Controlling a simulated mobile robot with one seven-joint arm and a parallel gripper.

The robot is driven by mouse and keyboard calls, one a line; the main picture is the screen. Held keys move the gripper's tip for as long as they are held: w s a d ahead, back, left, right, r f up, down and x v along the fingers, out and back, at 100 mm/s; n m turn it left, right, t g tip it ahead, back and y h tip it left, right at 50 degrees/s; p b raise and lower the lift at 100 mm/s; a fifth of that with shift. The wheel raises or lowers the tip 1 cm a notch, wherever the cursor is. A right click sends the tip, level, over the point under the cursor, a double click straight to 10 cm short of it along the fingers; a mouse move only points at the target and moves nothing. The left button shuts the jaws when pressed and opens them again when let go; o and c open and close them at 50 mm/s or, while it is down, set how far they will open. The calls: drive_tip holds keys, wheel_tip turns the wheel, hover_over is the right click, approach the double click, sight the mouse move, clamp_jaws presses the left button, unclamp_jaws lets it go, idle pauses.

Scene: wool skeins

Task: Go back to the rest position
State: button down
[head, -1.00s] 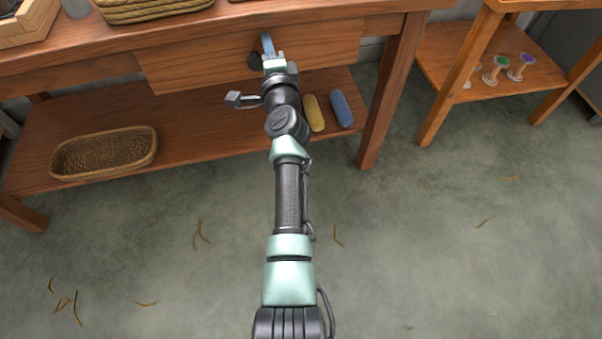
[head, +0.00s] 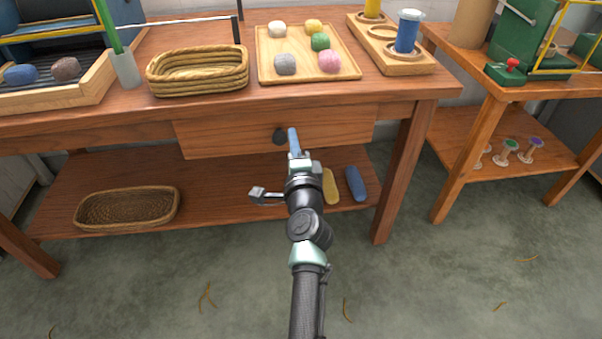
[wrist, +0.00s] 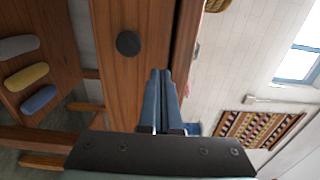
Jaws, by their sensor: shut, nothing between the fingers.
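My gripper (head: 294,142) is in front of the table's drawer (head: 240,134), just right of its dark round knob (head: 280,136) in the head view. Its blue fingers are together and hold nothing. In the wrist view the shut fingers (wrist: 160,98) point ahead, and the knob (wrist: 128,43) shows apart from them. The drawer looks closed. My arm stretches up from the bottom of the head view.
On the table are a wicker basket (head: 198,82), a wooden tray (head: 262,68) with several wool balls, and a spool stand (head: 405,66). The lower shelf holds an oval basket (head: 92,209), a yellow skein (head: 330,187) and a blue skein (head: 356,184). The floor in front is open.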

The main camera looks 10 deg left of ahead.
drive_tip(key=p+v, duration=0.2)
drive_tip(key=v, duration=0.5)
drive_tip(key=s+d+r+n+t, duration=0.15)
drive_tip(key=r+n, duration=0.35)
drive_tip(key=r, duration=1)
drive_tip(key=s+r+n+t, duration=0.3)
drive_tip(key=r+n, duration=0.3)
drive_tip(key=r, duration=0.8)
drive_tip(key=s+d+r+n+t+h, duration=0.2)
drive_tip(key=s+d+r+t+h, duration=0.1)
drive_tip(key=s+r, duration=0.65)
drive_tip(key=s+d+r+n+t+h, duration=0.2)
drive_tip(key=s+d+r+t, duration=0.1)
drive_tip(key=s+r, duration=0.65)
wheel_tip(320, 180, up, 35)
drive_tip(key=w+p, duration=0.2)
drive_tip(key=p, duration=3.1)
drive_tip(key=shift+w+p, duration=0.2)
drive_tip(key=shift+p, duration=0.2)
